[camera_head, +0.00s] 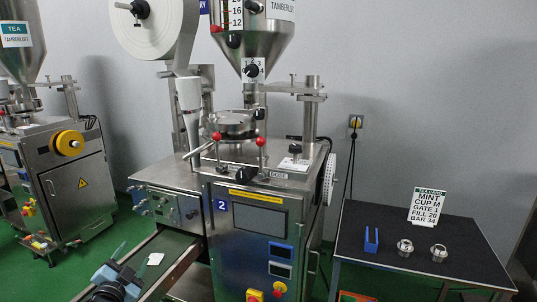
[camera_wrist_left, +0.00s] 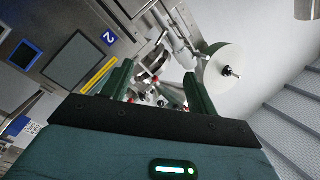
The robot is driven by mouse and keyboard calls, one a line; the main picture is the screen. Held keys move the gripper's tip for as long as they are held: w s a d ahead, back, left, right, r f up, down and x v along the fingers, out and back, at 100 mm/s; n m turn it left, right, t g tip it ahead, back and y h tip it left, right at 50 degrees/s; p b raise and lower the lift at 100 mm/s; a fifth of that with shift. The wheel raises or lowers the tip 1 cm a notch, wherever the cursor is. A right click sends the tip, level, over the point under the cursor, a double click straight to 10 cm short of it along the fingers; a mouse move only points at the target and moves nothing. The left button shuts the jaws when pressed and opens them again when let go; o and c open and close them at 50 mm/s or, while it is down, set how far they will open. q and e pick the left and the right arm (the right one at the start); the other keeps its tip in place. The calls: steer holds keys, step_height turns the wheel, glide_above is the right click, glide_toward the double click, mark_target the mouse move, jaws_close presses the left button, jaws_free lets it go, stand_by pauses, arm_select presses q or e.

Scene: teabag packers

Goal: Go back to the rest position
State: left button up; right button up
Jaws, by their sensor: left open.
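My left gripper (camera_head: 130,258) shows at the lower left of the head view, over the machine's outfeed chute. In the left wrist view its two dark green fingers stand well apart (camera_wrist_left: 158,82), with nothing held between them. Behind them in that view are the packing machine's panel and the white paper roll (camera_wrist_left: 228,70). My right gripper is in neither view.
The steel packing machine (camera_head: 255,195), marked 2, stands ahead. A small white item (camera_head: 155,259) lies on the dark chute (camera_head: 172,248). A black-topped table (camera_head: 455,235) at right holds a blue holder (camera_head: 371,243), two metal rings and a sign (camera_head: 427,205).

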arm_select(q)
steer(key=s+d+f+n+g, duration=0.25)
steer(key=s+f, duration=0.25)
steer(key=f, duration=0.3)
steer(key=s+d+f+n+g, duration=0.1)
steer(key=s+f+n+g, duration=0.3)
steer(key=f, duration=0.3)
steer(key=s+d+f+g, duration=0.1)
steer(key=s+d+f, duration=0.2)
steer(key=s, duration=0.9)
steer(key=s+d+f+n+g+h, duration=0.1)
steer(key=s+d+f, duration=0.3)
steer(key=s, duration=0.8)
steer(key=s+d+f+g+h, duration=0.1)
steer(key=s+d+f, duration=0.2)
steer(key=s, duration=1)
steer(key=d, duration=0.3)
steer(key=shift+d+f, duration=0.2)
steer(key=shift+f, duration=0.2)
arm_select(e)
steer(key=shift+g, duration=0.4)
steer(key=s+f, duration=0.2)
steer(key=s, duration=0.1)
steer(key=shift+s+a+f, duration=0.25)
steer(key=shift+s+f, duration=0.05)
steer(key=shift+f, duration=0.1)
arm_select(q)
steer(key=shift+s, duration=0.1)
